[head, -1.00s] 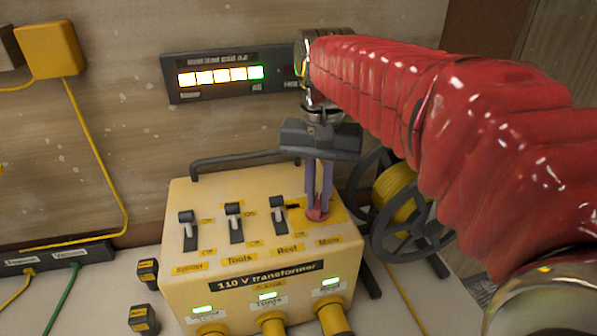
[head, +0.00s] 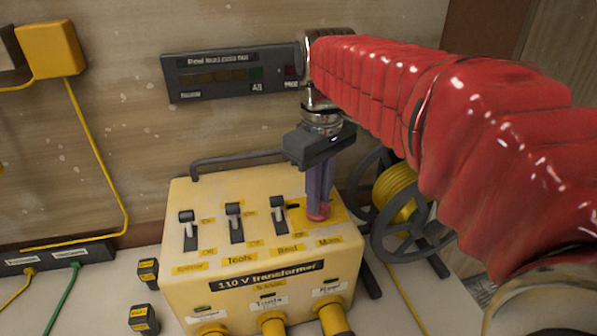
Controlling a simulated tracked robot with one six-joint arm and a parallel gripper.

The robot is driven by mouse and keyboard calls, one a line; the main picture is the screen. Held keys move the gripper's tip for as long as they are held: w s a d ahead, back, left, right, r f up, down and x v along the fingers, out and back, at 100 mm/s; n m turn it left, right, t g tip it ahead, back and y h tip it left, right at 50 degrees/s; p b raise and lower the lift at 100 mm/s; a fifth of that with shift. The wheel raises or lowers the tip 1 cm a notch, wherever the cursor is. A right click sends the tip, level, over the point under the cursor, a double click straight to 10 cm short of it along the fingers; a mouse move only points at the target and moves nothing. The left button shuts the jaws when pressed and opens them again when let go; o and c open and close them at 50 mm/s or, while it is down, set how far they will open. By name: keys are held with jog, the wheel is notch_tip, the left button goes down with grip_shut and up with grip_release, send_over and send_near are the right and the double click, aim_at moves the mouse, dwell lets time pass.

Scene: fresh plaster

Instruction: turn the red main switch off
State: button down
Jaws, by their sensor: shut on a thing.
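The yellow 110 V transformer box (head: 262,255) stands on a pale surface, with a row of switches on its sloped top. The red main switch (head: 317,216) is at the right end of the row, above the label "Main". My gripper (head: 318,208) points down onto it, and its purple fingers are shut on the red switch knob. The fingers hide most of the knob. Three black levers, including the one above "Tools" (head: 234,220) and the one above "Reel" (head: 279,214), stand to the left. The lamps on the box front are dark.
A wall panel (head: 215,75) behind the box has a row of dark lamps. A yellow cable reel (head: 398,195) stands close to the right of the box. A black carrying handle (head: 235,160) is behind the switches. Small black-and-yellow blocks (head: 144,318) lie at left.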

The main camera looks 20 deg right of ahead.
jog(key=shift+n, duration=1.7)
jog(key=c, duration=1.8)
grip_release()
jog(key=shift+r, duration=0.1)
notch_tip(320, 180, up, 14)
jog(key=shift+f, duration=0.25)
